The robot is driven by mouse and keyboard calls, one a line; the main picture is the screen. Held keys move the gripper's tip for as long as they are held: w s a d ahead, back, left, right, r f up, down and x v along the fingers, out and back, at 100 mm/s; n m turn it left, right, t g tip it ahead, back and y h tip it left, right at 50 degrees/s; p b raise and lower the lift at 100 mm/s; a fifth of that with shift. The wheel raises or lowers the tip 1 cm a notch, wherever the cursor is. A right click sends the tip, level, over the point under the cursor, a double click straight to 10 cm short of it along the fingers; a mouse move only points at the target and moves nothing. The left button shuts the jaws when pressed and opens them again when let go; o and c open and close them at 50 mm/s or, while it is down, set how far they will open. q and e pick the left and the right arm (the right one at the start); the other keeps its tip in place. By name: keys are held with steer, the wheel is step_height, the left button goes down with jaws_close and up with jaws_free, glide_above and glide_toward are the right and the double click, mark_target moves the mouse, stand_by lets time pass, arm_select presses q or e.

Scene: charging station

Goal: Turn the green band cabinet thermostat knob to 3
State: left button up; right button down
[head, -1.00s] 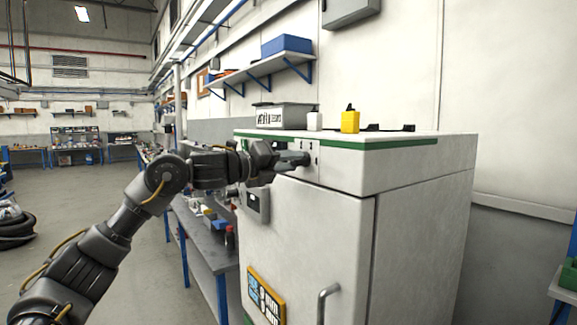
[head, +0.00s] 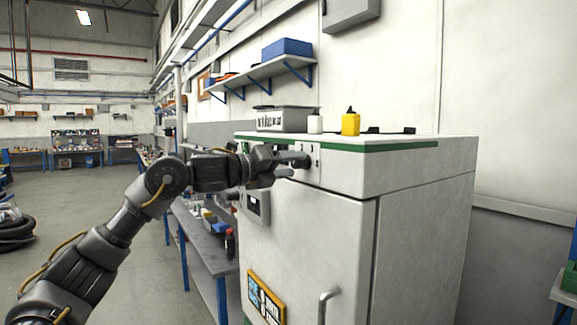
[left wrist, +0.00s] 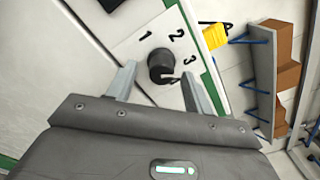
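The white cabinet (head: 310,230) has a green band (head: 375,146) along its top edge. In the left wrist view the black round thermostat knob (left wrist: 160,63) sits on a pale plate with the numerals 1, 2 and 3 around its upper and right side. A small pale mark shows at the knob's lower right; I cannot tell its exact setting. My left gripper (head: 298,160) is at the cabinet's upper front. In the left wrist view its fingers (left wrist: 158,78) are spread on either side of the knob, with visible gaps. My right gripper is out of view.
The door handle (head: 325,303) sticks out below. A cluttered workbench (head: 205,245) stands left of the cabinet, with open floor farther left.

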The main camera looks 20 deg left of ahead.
arm_select(q)
steer(key=shift+s+a+b, duration=0.2)
steer(key=shift+s+b, duration=0.05)
steer(key=shift+b, duration=0.05)
steer(key=b+v, duration=0.4)
steer(key=v, duration=0.6)
